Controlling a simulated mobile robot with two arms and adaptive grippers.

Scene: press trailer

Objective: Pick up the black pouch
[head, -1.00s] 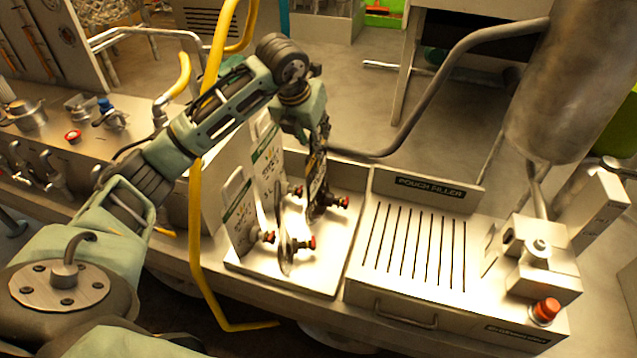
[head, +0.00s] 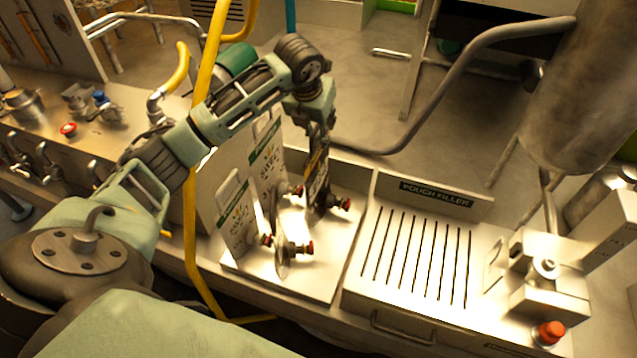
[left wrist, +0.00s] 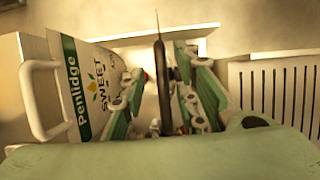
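The black pouch (head: 319,190) stands upright on the white tray in the head view, a dark thin shape with a red cap toward the right. My left gripper (head: 317,150) is directly above it, pointing down, its fingers partly hidden. In the left wrist view the pouch appears as a thin dark edge (left wrist: 158,65) between the two green fingers of my left gripper (left wrist: 162,85). The fingers look apart, with gaps beside the pouch. My right gripper is not in view.
White Sweet pouches (head: 237,215) with handles stand left on the tray (head: 325,272). Another thin pouch (head: 281,245) with a red cap stands in front. The slatted pouch filler (head: 415,250) is at right. A yellow pipe (head: 192,225) rises at left; a grey pipe (head: 450,85) curves behind.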

